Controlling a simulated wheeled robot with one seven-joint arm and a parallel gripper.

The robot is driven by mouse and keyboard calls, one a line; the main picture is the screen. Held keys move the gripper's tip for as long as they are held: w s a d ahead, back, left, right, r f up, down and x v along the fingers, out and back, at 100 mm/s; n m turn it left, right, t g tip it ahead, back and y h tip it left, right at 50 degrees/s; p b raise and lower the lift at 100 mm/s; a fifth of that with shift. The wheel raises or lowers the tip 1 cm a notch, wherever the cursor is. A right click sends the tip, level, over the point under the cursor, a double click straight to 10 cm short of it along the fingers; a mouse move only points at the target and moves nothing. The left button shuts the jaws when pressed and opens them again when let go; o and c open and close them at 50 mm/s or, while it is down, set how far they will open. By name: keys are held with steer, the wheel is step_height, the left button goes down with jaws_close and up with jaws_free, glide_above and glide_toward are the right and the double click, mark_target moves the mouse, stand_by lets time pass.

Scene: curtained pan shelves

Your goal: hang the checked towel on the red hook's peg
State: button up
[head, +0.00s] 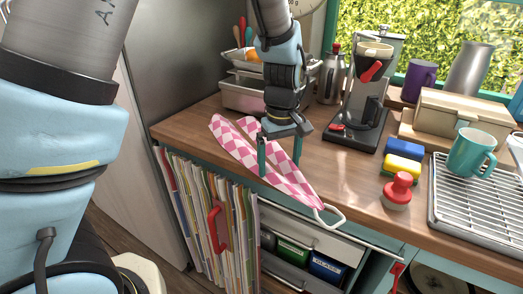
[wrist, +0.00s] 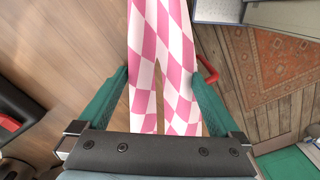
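The pink-and-white checked towel (head: 237,150) lies across the wooden counter near its front edge, long and narrow with a split between two strips. A white loop (head: 332,218) shows at its near end, by the counter edge. My gripper (head: 280,160) points down over the towel, its two teal fingers apart on either side of it. In the wrist view the towel (wrist: 162,45) runs between the open fingers, with gaps beside it. A red hook-shaped piece (head: 215,228) stands in front of the striped curtain below the counter. I cannot make out its peg.
Another red piece (head: 396,277) shows lower right. On the counter are a coffee maker (head: 362,100), blue and yellow sponges (head: 402,160), a red-knobbed object (head: 398,190), a wire rack (head: 480,225) and a teal mug (head: 470,152). Bare wood lies between towel and sponges.

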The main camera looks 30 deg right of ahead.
mark_target(279, 165)
steer(key=c, duration=1.1)
step_height(279, 165, up, 10)
steer(key=shift+r+b, duration=0.1)
steer(key=shift+b, duration=1)
steer(key=o, duration=0.9)
jaws_close()
